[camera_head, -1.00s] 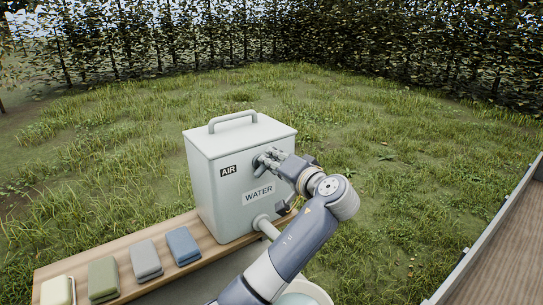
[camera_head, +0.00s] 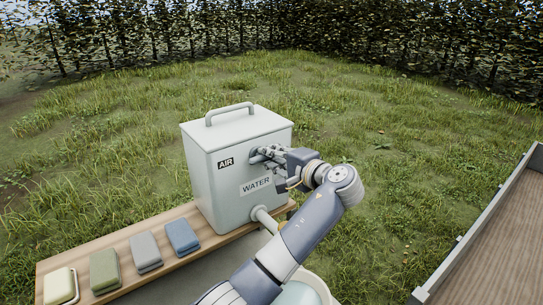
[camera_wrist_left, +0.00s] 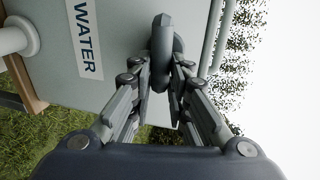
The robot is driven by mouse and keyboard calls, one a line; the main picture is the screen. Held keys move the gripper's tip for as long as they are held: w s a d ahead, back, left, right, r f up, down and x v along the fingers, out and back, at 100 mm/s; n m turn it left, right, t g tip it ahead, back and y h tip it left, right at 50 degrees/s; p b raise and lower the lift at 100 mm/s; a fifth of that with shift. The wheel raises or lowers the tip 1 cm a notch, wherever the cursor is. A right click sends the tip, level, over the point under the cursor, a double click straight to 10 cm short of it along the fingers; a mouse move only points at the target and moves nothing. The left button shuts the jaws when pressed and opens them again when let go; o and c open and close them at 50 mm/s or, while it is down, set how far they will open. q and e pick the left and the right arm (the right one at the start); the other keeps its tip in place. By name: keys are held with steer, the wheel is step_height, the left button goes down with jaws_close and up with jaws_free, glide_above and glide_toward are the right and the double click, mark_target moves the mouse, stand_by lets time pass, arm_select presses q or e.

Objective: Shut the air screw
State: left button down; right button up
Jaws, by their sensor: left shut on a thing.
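The air screw (camera_wrist_left: 161,34) is a dark grey, rounded knob on the front of a pale grey water tank (camera_head: 215,195). It sits right of the black-on-white AIR label (camera_head: 226,163) and above the WATER label (camera_head: 256,186). My left gripper (camera_head: 263,156) reaches it from the right in the head view and is shut on it. In the left wrist view my gripper (camera_wrist_left: 168,62) has a finger on each side of the knob. The fingers hide most of the screw in the head view. My right gripper is out of view.
A tap spout (camera_head: 263,220) sticks out low on the tank, above a pale basin (camera_head: 318,287) partly behind my arm. A wooden cart bed (camera_head: 497,240) stands at right.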

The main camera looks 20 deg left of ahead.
arm_select(q)
steer(key=shift+d, duration=0.1)
stand_by(0.3)
steer(key=c, duration=1.5)
jaws_free()
steer(key=shift+d, duration=0.15)
steer(key=v, duration=0.7)
steer(key=shift+d, duration=0.2)
steer(key=shift+s, duration=0.1)
